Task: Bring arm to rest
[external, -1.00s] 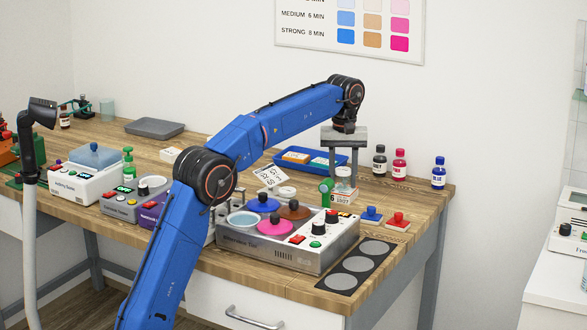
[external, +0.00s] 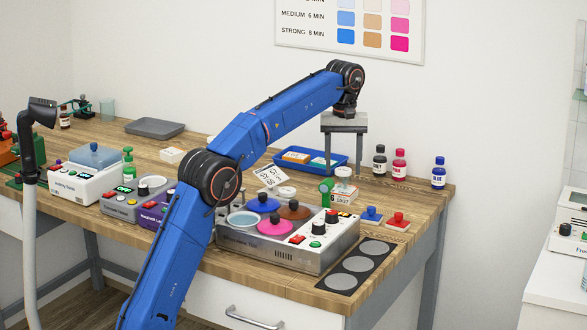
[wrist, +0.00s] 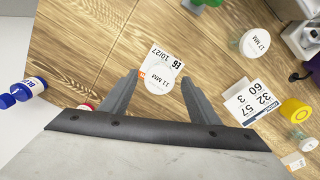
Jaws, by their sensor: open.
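My gripper (external: 345,164) is open and points down above the back right part of the wooden bench (external: 432,196). A small clear jar with a white lid (external: 343,184) stands on the bench just below it. In the wrist view the jar's lid (wrist: 160,77) reads "11 MM" and shows between the two spread fingers. The fingers look empty, with the jar standing apart below them. A label card (wrist: 152,62) with "10/27" lies beside the jar.
A steel staining unit (external: 285,254) with coloured knobbed lids stands in front of the jar. A blue tray (external: 337,170) lies behind. Several capped bottles, one blue (external: 438,173), stand to the right. Red (external: 397,220) and blue (external: 371,215) knobbed pieces sit nearby. The air above is clear.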

